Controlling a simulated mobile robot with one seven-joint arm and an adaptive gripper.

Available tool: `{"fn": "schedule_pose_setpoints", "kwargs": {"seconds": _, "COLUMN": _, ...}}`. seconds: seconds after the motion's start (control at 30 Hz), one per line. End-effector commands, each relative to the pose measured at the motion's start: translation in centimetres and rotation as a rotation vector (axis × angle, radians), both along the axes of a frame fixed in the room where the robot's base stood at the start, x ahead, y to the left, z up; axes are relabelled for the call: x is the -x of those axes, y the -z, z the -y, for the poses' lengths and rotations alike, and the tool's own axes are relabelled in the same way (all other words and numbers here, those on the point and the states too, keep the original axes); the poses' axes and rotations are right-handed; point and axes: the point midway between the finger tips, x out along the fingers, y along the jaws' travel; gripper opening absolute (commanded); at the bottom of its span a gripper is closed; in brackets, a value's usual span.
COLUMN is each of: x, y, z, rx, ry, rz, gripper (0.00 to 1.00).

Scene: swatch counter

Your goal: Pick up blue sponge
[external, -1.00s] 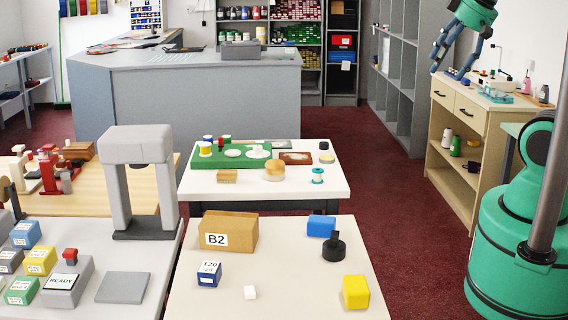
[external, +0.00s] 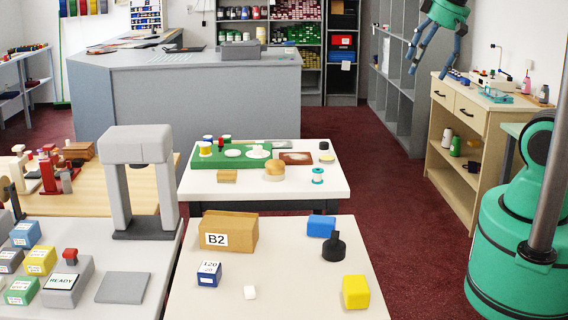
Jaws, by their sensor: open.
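A plain blue block (external: 321,226), which looks like the blue sponge, lies on the white front table (external: 290,300) near its back right corner. A black knobbed weight-like object (external: 333,246) stands just in front of it, overlapping its lower right edge in the picture. My gripper (external: 433,52) hangs at the top right of the view, fingers spread and pointing down, empty. It is high up and well away from the blue block, near the wooden cabinet.
A second white table (external: 200,187) behind holds a green tray. The wooden cabinet (external: 462,110) stands at right.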

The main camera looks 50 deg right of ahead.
Motion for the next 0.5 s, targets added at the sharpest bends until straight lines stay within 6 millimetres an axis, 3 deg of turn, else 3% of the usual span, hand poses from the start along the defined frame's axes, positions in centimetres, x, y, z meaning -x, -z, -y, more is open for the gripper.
{"fn": "schedule_pose_setpoints", "kwargs": {"seconds": 0.27, "x": -6.6, "y": 3.4, "z": -2.8, "rx": 0.029, "ry": -0.101, "rz": -0.111, "gripper": 0.83}}
{"fn": "schedule_pose_setpoints", "kwargs": {"seconds": 0.5, "x": -11.6, "y": 7.8, "z": -5.7, "rx": 0.056, "ry": -0.188, "rz": -0.203, "gripper": 0.83}}
